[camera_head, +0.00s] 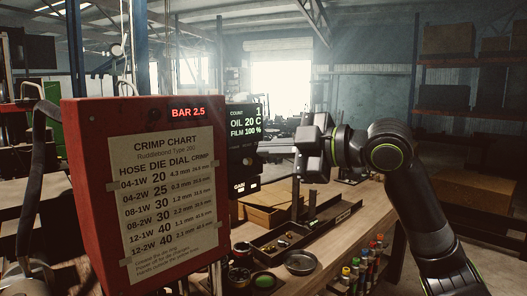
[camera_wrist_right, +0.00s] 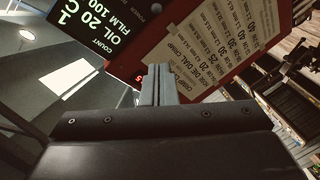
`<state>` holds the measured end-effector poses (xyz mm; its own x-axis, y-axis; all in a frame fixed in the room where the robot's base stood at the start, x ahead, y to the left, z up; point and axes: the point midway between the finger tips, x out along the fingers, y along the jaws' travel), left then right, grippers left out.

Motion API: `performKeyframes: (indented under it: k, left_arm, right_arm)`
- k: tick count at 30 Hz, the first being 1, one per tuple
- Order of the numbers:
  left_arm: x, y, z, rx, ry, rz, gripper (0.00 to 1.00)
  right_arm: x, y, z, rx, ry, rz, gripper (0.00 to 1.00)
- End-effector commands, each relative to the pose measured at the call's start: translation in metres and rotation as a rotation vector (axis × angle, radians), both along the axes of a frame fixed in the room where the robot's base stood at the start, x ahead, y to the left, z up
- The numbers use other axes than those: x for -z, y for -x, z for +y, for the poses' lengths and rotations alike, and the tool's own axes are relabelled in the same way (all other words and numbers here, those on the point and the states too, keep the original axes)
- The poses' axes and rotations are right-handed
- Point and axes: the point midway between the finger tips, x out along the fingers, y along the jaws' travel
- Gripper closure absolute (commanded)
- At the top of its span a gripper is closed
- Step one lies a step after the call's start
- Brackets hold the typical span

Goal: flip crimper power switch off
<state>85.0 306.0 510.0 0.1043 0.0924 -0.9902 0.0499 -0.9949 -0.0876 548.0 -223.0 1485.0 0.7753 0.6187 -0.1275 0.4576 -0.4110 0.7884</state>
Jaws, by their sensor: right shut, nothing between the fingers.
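The crimper's red cabinet (camera_head: 85,140) stands at the left of the head view with a paper crimp chart on its front. My left gripper is not in view.
A black display (camera_head: 245,122) with green and white text stands just right of the cabinet. Below my right arm is a wooden bench (camera_head: 335,235) with a metal dish (camera_head: 300,262), a dark tray and several colored-capped bottles (camera_head: 356,270). Shelves stand behind at right.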

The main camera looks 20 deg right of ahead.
Motion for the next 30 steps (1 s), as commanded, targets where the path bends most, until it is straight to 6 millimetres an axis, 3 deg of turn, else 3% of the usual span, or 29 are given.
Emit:
performKeyframes:
  k: [22,30]
  left_arm:
    - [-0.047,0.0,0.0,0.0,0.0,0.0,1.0]
    - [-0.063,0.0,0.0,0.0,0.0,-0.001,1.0]
  right_arm:
    - [0.009,-0.072,0.059,-0.002,-0.004,0.005,1.0]
    - [0.027,-0.077,0.03,0.003,0.002,0.005,1.0]
